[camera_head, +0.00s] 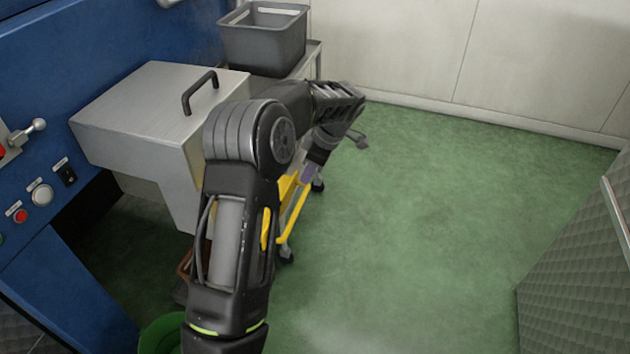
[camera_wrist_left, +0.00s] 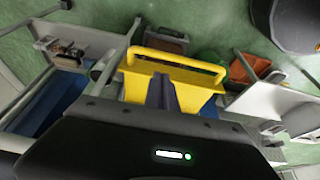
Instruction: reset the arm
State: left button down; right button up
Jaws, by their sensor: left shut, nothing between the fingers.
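My left arm rises from the bottom of the head view, bends at the elbow and reaches over to the right. My left gripper (camera_head: 307,173) hangs at its end and points down beside a yellow frame. In the left wrist view its two fingers (camera_wrist_left: 162,92) are together with nothing between them. They show in front of a yellow part with a bar handle (camera_wrist_left: 190,68); whether they touch it I cannot tell. My right gripper is in neither view.
A steel hopper with a black-handled lid (camera_head: 150,100) stands left of the arm against a blue machine (camera_head: 90,45). A grey bin (camera_head: 262,42) sits on a cart behind. A yellow wheeled frame (camera_head: 288,222) is close by the gripper. Green floor (camera_head: 430,220) is clear to the right.

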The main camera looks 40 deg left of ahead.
pick_arm(q)
jog(key=shift+d+r, duration=0.1)
jog(key=shift+r, duration=0.55)
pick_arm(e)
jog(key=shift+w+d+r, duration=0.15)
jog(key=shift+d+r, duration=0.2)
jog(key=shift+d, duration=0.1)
